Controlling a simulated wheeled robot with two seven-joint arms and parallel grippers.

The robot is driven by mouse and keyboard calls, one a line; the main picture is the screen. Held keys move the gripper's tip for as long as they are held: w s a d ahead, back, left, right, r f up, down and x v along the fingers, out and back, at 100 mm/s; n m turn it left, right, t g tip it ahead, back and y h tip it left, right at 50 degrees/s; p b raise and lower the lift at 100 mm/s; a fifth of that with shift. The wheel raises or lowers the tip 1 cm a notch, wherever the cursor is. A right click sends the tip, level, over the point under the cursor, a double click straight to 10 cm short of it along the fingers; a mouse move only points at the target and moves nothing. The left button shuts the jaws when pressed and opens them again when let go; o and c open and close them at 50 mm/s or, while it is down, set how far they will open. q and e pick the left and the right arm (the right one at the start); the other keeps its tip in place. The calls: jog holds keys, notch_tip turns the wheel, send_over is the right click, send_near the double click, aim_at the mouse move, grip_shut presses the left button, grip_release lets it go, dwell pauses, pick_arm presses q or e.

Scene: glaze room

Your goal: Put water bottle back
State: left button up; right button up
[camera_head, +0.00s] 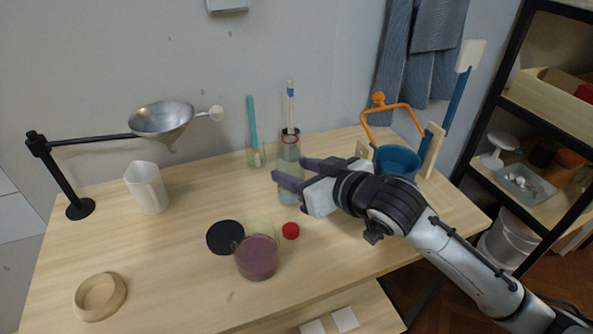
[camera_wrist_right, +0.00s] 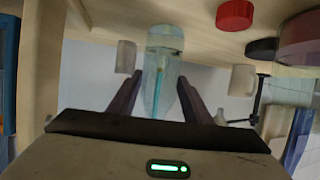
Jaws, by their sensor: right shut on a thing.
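The water bottle (camera_head: 288,194) is clear, pale and upright near the middle of the wooden table, partly hidden by my right gripper. My right gripper (camera_head: 288,171) is shut on it, with its two dark purple fingers on either side of the upper part. In the right wrist view the bottle (camera_wrist_right: 164,45) shows between the fingers (camera_wrist_right: 158,98), its base towards the tabletop. I cannot tell whether the base touches the table. A red cap (camera_head: 290,231) lies on the table in front of the bottle. My left gripper is not in view.
A jar of purple glaze (camera_head: 257,259) and a black lid (camera_head: 225,237) are in front. Behind stand a glass with a teal stick (camera_head: 252,120) and a container with a brush (camera_head: 290,138). A blue bucket (camera_head: 398,162) is right, a white pitcher (camera_head: 147,188) left.

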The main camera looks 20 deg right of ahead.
jog(key=o, duration=1.2)
jog(key=shift+f, duration=0.1)
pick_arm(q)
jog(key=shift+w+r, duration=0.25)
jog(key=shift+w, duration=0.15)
pick_arm(e)
jog(key=shift+r, duration=0.2)
pick_arm(q)
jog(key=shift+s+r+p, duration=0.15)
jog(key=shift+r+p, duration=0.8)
jog(key=shift+p, duration=0.05)
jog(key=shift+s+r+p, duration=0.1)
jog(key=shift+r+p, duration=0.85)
pick_arm(e)
jog(key=v, duration=1.2)
jog(key=shift+f, duration=0.1)
